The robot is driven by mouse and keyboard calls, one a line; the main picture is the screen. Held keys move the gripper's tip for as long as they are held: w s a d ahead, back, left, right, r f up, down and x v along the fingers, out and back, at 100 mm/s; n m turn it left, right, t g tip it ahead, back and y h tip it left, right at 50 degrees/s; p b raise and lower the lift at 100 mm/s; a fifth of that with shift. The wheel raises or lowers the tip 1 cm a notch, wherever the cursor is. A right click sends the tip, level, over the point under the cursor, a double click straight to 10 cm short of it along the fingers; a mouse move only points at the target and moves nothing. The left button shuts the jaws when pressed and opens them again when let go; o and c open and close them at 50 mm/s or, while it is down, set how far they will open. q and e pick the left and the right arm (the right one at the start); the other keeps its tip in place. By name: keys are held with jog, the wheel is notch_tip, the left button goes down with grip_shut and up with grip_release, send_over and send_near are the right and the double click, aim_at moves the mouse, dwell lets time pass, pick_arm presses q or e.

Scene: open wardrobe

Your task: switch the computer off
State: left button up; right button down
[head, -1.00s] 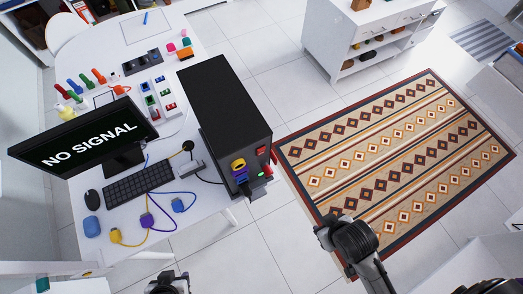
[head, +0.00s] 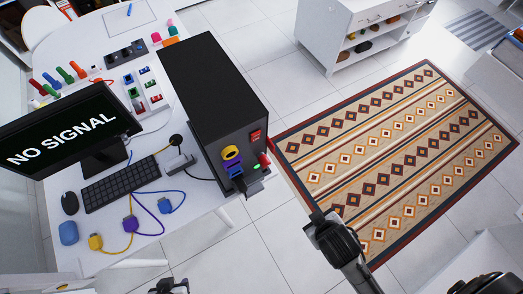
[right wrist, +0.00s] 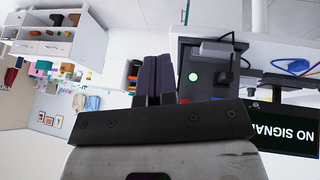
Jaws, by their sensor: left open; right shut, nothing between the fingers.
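The black computer tower (head: 210,90) stands upright on the white desk's right side. Its front has a red switch (head: 256,135), a small green light (head: 256,167), and yellow, purple and blue connectors. The green light (right wrist: 194,77) is lit in the right wrist view. The monitor (head: 65,130) reads NO SIGNAL. My right gripper (right wrist: 152,80) is shut and empty, with the tower's front beyond it to the right. In the head view my right arm is right of the tower, over the floor and rug edge. My left gripper (head: 168,286) is open at the bottom edge, mostly cut off.
A keyboard (head: 120,186), mouse (head: 70,203) and loose coloured plugs with cables lie on the desk (head: 205,200) left of the tower. A patterned rug (head: 400,150) covers floor to the right. A white shelf unit (head: 350,35) stands behind it.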

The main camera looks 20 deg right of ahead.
pick_arm(q)
jog(key=shift+f, duration=0.4)
pick_arm(e)
jog(key=w+a+r+n+t+y, duration=0.2)
jog(key=w+a+r+n+t, duration=0.1)
jog(key=r+n+t, duration=0.3)
jog(key=w+a+r+n+t+y, duration=0.2)
jog(key=w+r+n+t, duration=0.3)
jog(key=n, duration=0.5)
notch_tip(320, 180, up, 2)
jog(key=shift+a+r+n+t, duration=0.2)
jog(key=shift+a+n+t, duration=0.2)
jog(key=shift+a+t, duration=0.6)
jog(key=shift+d, duration=0.2)
jog(key=p, duration=0.5)
send_near(257, 136)
jog(key=w, duration=0.3)
jog(key=w+r, duration=0.1)
jog(key=w, duration=0.1)
jog(key=shift+w+a, duration=0.2)
jog(key=shift+a, duration=0.15)
pick_arm(q)
jog(key=shift+r, duration=2.7)
pick_arm(e)
jog(key=shift+w+a, duration=0.2)
jog(key=shift+w, duration=0.8)
